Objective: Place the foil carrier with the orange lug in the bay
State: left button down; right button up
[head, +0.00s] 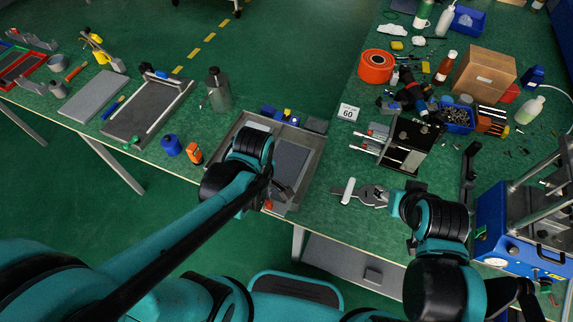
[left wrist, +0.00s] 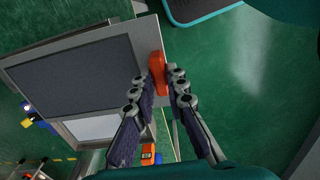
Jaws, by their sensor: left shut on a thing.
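My left gripper (left wrist: 163,80) is shut on an orange lug (left wrist: 157,72) at the edge of a flat grey-metal foil carrier (left wrist: 148,58). The carrier has a large dark panel and a smaller pale one. In the head view the carrier (head: 314,165) is at the bench's front edge, partly hidden by my left gripper (head: 272,198) and arm. I cannot tell whether it rests on the bench or is lifted. My right gripper (head: 372,195) is low over the bench by a white-handled piece (head: 348,190); its finger opening is unclear. I cannot tell which place is the bay.
A dark railed tray (head: 148,108) and a grey plate (head: 93,96) lie left. A black metal fixture (head: 411,137) and blue press (head: 500,225) stand right.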

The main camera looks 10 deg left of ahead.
aim_at(281, 171)
pick_arm(q)
jog(key=w+f+b, duration=0.1)
jog(key=w+f, duration=0.1)
jog(key=w, duration=0.2)
jog(key=w+f+b, duration=0.2)
jog(key=w, duration=0.1)
jog(key=w+f+b, duration=0.1)
jog(key=w+f, duration=0.2)
jog(key=w, duration=0.1)
jog(key=shift+w+d, duration=0.3)
jog(key=shift+d, duration=0.05)
jog(key=shift+f+b, duration=1.05)
jog(key=shift+f, duration=0.9)
jog(key=shift+f, duration=0.15)
jog(key=c, duration=1.6)
grip_release()
jog(key=shift+o, duration=0.3)
